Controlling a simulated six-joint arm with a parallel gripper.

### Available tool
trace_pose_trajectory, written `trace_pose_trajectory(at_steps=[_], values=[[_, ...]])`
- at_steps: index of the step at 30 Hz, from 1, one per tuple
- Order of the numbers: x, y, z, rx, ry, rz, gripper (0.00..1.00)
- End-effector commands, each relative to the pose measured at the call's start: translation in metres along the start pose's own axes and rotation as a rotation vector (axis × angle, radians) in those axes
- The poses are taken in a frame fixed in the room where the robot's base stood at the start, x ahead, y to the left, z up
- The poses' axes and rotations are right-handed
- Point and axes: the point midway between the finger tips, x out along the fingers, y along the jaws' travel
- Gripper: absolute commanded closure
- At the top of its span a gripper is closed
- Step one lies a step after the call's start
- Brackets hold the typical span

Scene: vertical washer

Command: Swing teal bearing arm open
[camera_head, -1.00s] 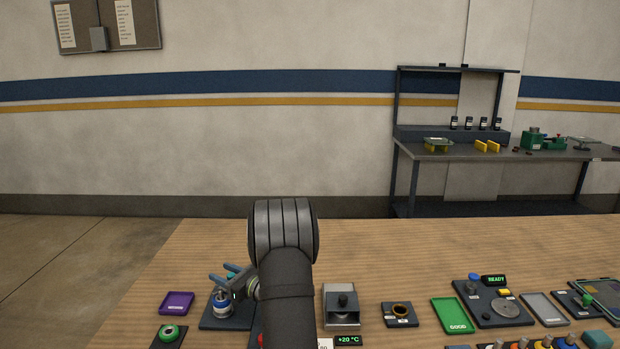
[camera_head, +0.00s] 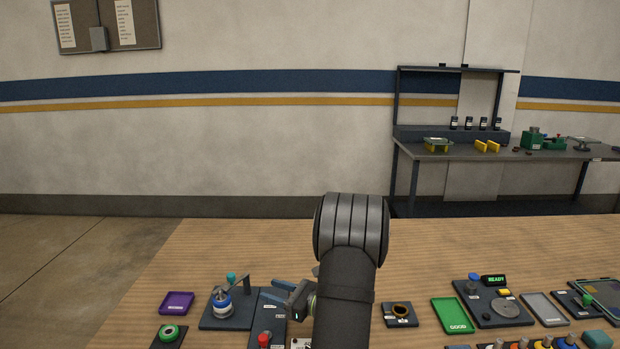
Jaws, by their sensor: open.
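The fixture with the bearing arm stands on a dark base plate (camera_head: 243,318) at the left front of the table. A blue and white cylindrical part (camera_head: 222,303) sits on it. A teal knob (camera_head: 231,277) shows behind and above this part, beside a thin grey upright piece (camera_head: 245,285). How the teal knob joins the rest, and the arm's exact angle, are too small to tell.
A purple tray (camera_head: 177,303) and a green ring part (camera_head: 169,332) lie left of the fixture. A red button (camera_head: 264,338) is in front of my gripper. A dark ring holder (camera_head: 400,313) and a green tray (camera_head: 452,315) are to the right. The table behind is bare.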

Motion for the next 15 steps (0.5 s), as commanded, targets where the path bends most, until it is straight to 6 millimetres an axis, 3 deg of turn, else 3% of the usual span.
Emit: trace_pose_trajectory(at_steps=[1,6,15], values=[[-0.012,-0.001,0.000,0.000,0.000,-0.004,0.56],[0.014,0.010,0.009,-0.100,0.037,0.141,0.56],[0.030,0.019,0.014,-0.186,0.074,0.262,0.56]])
